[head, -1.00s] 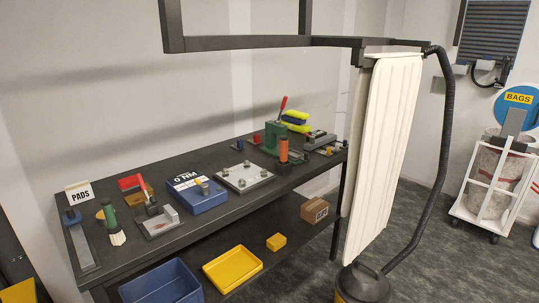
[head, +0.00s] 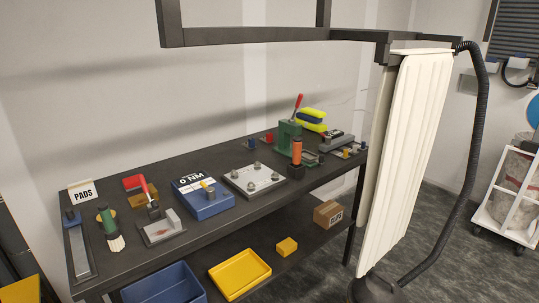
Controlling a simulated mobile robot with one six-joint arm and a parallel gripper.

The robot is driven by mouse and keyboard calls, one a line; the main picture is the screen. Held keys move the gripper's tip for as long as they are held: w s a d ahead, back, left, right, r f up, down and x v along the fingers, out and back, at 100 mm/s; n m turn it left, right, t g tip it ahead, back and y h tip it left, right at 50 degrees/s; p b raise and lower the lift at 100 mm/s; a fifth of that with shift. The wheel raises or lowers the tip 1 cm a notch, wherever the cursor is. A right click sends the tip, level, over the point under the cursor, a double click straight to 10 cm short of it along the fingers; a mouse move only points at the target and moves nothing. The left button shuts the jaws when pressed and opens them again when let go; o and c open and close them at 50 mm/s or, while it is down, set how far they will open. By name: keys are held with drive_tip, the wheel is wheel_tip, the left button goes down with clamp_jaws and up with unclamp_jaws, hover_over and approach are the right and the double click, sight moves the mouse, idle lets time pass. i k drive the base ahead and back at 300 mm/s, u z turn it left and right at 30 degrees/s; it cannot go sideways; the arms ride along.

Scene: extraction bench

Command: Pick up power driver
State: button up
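An upright orange and black tool (head: 296,152) stands at the front edge of the bench (head: 140,262), right of a grey bolted plate; it looks like the power driver, though I cannot be certain at this size. A green press-like device with a red lever (head: 288,132) stands just behind it. My gripper is not in view.
The bench also holds a blue torque unit (head: 202,197), a bolted plate (head: 255,180), a brush (head: 110,232) and a clamp (head: 158,222). Yellow tray (head: 240,274) and blue bin (head: 163,285) sit below. A pale curtain (head: 410,150) hangs at the right.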

sight(298, 140)
drive_tip(key=u, duration=0.55)
drive_tip(key=i, duration=0.5)
drive_tip(key=u, duration=0.5)
drive_tip(key=i, duration=0.7)
drive_tip(key=u, duration=0.35)
